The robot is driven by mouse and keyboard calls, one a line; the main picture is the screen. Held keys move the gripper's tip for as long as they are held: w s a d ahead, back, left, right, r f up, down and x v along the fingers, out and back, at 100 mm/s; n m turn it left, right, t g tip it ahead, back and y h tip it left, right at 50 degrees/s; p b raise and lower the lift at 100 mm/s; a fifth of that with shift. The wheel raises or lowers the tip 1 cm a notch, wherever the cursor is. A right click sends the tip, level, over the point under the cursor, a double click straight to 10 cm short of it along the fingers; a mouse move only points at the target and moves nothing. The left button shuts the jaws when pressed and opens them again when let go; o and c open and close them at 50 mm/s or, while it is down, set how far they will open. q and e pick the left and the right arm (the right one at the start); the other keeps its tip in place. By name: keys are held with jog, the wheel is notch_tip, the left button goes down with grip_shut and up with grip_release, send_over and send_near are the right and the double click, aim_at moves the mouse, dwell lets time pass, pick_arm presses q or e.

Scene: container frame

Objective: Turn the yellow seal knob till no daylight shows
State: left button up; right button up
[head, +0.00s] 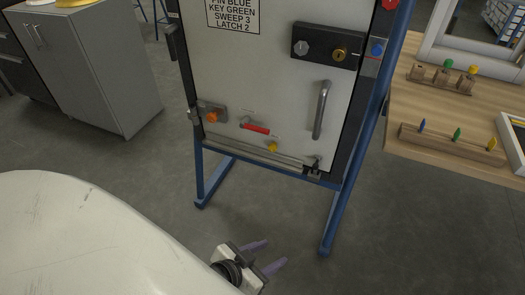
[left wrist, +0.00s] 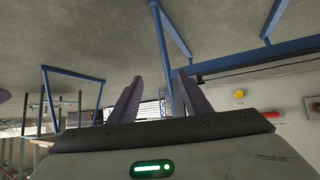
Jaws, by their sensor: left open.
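The yellow seal knob (head: 272,147) is near the bottom of the white door panel (head: 270,90), just above the bottom sweep strip (head: 255,151). The knob also shows in the left wrist view (left wrist: 239,94), right of my fingers. My left gripper (head: 270,255) is open and empty, low over the floor in front of the frame, well apart from the knob. Its two fingers also show in the left wrist view (left wrist: 160,95). Whether daylight shows under the door cannot be told. My right gripper is not in view.
A red lever (head: 255,128), an orange knob (head: 212,117), a grey handle (head: 321,110) and a black lock plate (head: 326,46) are on the panel. Blue frame legs (head: 336,222) stand on the floor. A wooden table (head: 440,112) with pegs is at right; a grey cabinet (head: 95,75) is at left.

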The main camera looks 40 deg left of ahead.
pick_arm(q)
jog(key=w+a+f+n+t+y+b, duration=0.2)
jog(key=w+a+f+t+y+b, duration=0.15)
jog(key=w+a+b, duration=0.8)
jog(key=n+t+y+b, duration=0.2)
jog(key=t+b, duration=0.2)
jog(key=b, duration=0.2)
send_near(272, 149)
jog(key=b+x, duration=0.3)
jog(key=x, duration=0.4)
jog(key=shift+f, duration=0.1)
jog(key=shift+w+a, duration=0.2)
jog(key=shift+w, duration=0.35)
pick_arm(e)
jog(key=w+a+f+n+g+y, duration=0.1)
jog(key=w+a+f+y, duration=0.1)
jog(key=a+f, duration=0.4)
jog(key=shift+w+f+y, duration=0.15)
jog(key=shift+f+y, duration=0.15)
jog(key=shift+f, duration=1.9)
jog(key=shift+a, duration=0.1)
